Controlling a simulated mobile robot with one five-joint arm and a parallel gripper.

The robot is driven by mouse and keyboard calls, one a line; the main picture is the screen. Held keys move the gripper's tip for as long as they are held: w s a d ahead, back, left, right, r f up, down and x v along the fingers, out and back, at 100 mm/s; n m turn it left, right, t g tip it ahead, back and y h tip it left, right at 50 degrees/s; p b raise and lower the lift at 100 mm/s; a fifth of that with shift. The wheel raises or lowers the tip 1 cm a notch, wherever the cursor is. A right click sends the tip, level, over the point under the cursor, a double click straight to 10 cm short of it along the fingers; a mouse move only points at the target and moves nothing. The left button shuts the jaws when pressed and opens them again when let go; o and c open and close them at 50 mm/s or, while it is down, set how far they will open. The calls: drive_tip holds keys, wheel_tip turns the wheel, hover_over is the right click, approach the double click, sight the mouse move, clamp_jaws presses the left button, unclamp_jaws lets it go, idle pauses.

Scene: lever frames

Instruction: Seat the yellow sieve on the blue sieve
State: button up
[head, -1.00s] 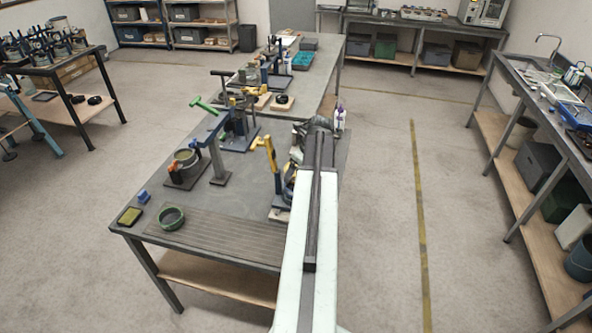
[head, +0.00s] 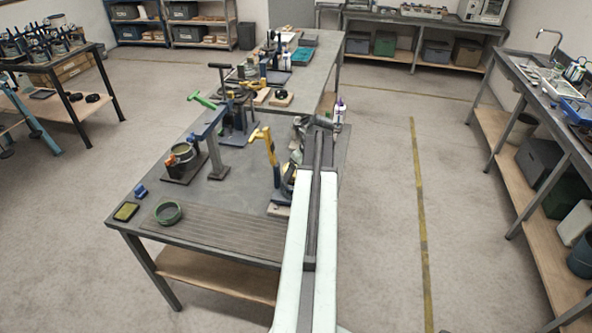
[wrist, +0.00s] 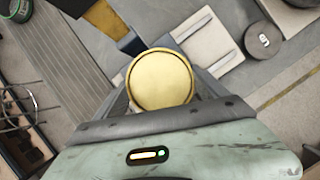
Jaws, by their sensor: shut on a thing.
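In the wrist view the yellow sieve (wrist: 160,80), a round gold disc with a raised rim, sits between the fingers of my gripper (wrist: 160,92). My gripper is shut on it. In the head view my arm covers the sieve and the fingertips. A dark bluish round part (head: 289,186) shows beside my arm at the foot of the yellow-handled lever frame (head: 268,148). I cannot tell whether it is the blue sieve. No blue sieve shows clearly in the wrist view, and whatever lies straight below the yellow sieve is hidden.
A green ring (head: 168,212) and a tray with a yellow-green pad (head: 126,212) lie at the bench's near left. A white bottle (head: 340,113) stands right of my arm.

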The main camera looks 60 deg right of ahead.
drive_tip(key=shift+f, duration=0.15)
drive_tip(key=o, duration=1.5)
drive_tip(key=shift+c, duration=0.2)
drive_tip(key=p+v, duration=0.7)
drive_tip(key=v, duration=0.1)
drive_tip(key=shift+f, duration=0.1)
